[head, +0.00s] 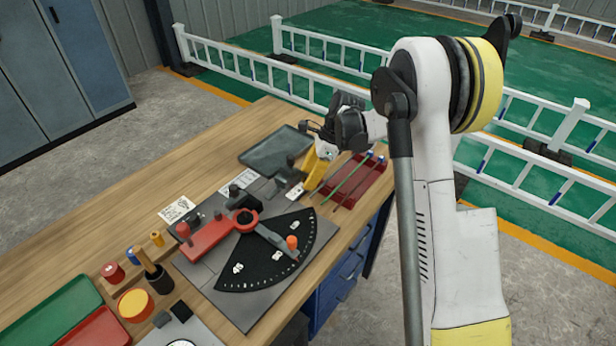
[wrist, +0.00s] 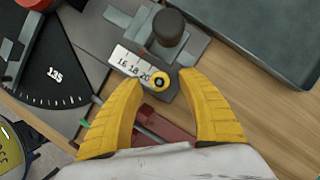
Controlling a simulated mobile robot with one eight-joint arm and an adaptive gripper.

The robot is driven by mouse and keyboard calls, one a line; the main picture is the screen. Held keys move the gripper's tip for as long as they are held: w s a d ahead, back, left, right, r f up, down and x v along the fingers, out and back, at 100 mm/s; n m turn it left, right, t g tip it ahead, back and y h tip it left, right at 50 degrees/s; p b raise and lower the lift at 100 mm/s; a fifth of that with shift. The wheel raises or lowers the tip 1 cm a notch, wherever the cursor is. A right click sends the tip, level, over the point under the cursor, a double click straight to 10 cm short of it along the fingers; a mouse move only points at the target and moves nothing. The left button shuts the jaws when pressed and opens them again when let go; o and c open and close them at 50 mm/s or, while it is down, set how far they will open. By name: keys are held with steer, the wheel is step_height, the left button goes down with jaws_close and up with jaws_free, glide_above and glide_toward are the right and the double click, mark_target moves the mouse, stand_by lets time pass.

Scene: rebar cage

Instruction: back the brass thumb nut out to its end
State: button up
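The brass thumb nut (wrist: 159,82) shows in the wrist view as a small yellow ring with a dark centre. It sits beside a white scale plate (wrist: 137,66) marked 16, 18, 20. My gripper (wrist: 157,77) has its two yellow fingers spread apart, one on each side of the nut, with visible space between nut and fingers. In the head view my gripper (head: 313,178) is over the far right part of the bench fixture, and the nut cannot be made out there. The height of the fingertips above the nut is unclear.
A dark knob (wrist: 168,27) stands just behind the scale. A grey tray (head: 275,149) and a red tray with rods (head: 364,186) flank my gripper. A black dial sector (head: 262,262) with a red arm (head: 215,236) lies nearer. Bare wood shows between fixture and tray.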

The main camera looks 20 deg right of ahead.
steer(key=w+v, duration=0.1)
steer(key=v, duration=1.1)
steer(key=shift+s, duration=0.45)
